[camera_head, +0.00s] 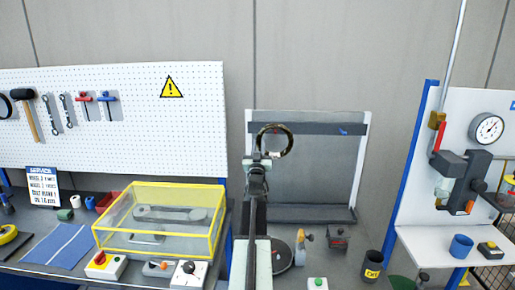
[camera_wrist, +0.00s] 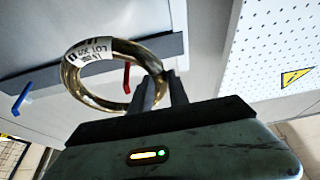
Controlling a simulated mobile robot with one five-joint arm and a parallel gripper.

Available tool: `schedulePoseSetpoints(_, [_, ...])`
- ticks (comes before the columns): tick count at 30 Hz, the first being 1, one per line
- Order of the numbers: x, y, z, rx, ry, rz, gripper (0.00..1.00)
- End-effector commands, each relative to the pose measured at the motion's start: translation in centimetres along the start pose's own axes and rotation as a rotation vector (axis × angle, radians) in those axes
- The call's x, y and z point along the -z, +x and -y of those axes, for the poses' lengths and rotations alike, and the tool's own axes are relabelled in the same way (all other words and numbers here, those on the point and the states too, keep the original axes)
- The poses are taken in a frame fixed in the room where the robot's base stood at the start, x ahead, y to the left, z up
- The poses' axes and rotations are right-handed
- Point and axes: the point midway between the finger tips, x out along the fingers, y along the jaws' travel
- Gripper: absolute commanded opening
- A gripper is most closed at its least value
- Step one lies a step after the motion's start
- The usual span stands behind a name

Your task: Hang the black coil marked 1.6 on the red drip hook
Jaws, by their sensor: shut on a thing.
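My gripper (camera_head: 262,158) is shut on a coil (camera_head: 288,140), raised in front of the grey back panel. In the wrist view the fingers (camera_wrist: 160,90) grip the ring's right side. There the coil (camera_wrist: 112,48) looks shiny brass and dark rather than plain black. It has a white label (camera_wrist: 90,52) whose print I cannot read surely; no 1.6 is clear. The red hook (camera_wrist: 127,78) shows through the ring's opening in the wrist view. I cannot tell whether it passes through the ring.
A blue hook (camera_head: 343,131) is on the same dark rail (camera_head: 352,128), also in the wrist view (camera_wrist: 22,98). A yellow-framed clear box (camera_head: 160,215) stands left on the bench. A dark cup (camera_head: 372,265) is below.

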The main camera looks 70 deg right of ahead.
Motion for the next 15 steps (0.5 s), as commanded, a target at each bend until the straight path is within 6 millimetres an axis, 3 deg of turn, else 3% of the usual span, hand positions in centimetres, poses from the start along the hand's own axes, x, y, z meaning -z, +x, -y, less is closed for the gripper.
schedulePoseSetpoints(15, [-1.9,4.3,0.1,0.001,-0.001,-0.002,0.0])
